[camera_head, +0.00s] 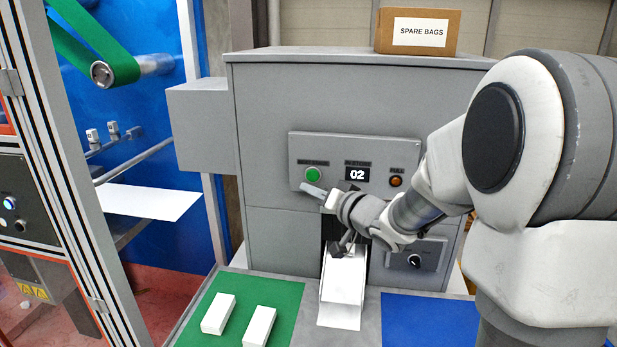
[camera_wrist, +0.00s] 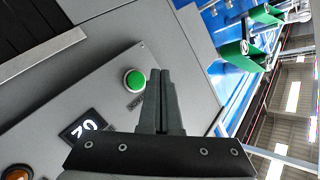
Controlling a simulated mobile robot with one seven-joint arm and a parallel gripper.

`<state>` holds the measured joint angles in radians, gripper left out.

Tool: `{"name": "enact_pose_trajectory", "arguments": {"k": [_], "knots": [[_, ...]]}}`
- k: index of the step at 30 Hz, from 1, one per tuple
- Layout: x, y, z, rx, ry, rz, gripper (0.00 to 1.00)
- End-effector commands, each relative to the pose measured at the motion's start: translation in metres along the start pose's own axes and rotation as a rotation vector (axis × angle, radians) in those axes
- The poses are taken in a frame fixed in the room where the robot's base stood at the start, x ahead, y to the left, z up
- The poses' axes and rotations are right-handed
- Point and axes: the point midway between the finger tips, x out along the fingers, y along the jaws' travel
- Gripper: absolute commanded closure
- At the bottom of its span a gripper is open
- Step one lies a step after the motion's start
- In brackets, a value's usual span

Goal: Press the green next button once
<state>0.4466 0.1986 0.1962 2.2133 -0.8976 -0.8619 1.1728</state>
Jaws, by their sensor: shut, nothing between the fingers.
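The green button (camera_head: 312,174) is on the upper panel (camera_head: 342,143) of a grey machine, left of a display (camera_head: 357,174) reading 02. In the head view my gripper (camera_head: 308,188) is just below the green button, its fingers pointing left. In the wrist view the green button (camera_wrist: 135,81) is fully visible, just left of the shut fingertips (camera_wrist: 160,72). I cannot tell how far the fingertips are from the panel.
An orange button (camera_head: 396,181) is right of the display. A lower panel (camera_head: 415,270) has a knob. White material lies on the chute (camera_head: 340,300) below my wrist. Two white blocks (camera_head: 218,313) rest on a green mat (camera_head: 270,288). The blue mat (camera_head: 430,318) shows bare.

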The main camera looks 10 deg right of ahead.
Motion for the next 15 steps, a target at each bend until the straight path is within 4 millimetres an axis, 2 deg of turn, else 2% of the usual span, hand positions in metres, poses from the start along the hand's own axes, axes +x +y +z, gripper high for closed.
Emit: {"name": "enact_pose_trajectory", "arguments": {"k": [6, 15], "knots": [[0.018, 0.012, -0.014, 0.000, -0.001, -0.001, 1.00], [0.025, 0.018, -0.018, -0.001, 0.000, 0.000, 1.00]]}}
